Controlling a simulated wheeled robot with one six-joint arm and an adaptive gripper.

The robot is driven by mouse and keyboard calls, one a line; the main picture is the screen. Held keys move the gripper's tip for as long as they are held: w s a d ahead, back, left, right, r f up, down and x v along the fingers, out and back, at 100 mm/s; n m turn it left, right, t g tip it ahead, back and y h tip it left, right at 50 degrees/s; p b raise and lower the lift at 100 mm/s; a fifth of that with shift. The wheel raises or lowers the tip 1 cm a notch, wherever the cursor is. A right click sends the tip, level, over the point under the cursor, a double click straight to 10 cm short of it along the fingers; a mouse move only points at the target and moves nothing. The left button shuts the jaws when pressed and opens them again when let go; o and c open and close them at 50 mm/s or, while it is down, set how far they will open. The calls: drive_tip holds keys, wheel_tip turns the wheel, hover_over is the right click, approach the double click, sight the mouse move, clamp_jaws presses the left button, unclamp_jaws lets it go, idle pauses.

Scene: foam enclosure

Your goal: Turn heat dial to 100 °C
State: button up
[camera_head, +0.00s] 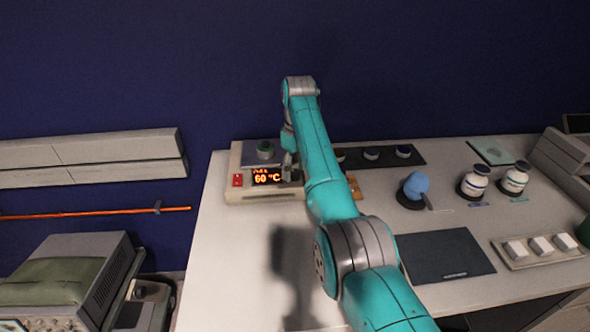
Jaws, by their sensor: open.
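The hot plate unit (262,196) stands at the back left of the white bench. Its display (267,176) glows orange and reads 60 °C. A red switch (238,181) is at the left of its front panel. My gripper (290,168) is at the right side of the display, close to the front panel. It is open. The heat dial is not visible; my gripper and teal arm cover that part of the panel. Whether the fingers touch the dial cannot be told.
A dark strip with several small round items (403,152) lies behind my arm. A blue round object (416,185), two jars (474,182), a dark mat (445,256) and a tray of white blocks (540,247) occupy the right. The bench's front left is clear.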

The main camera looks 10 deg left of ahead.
drive_tip(key=shift+f, duration=0.25)
clamp_jaws()
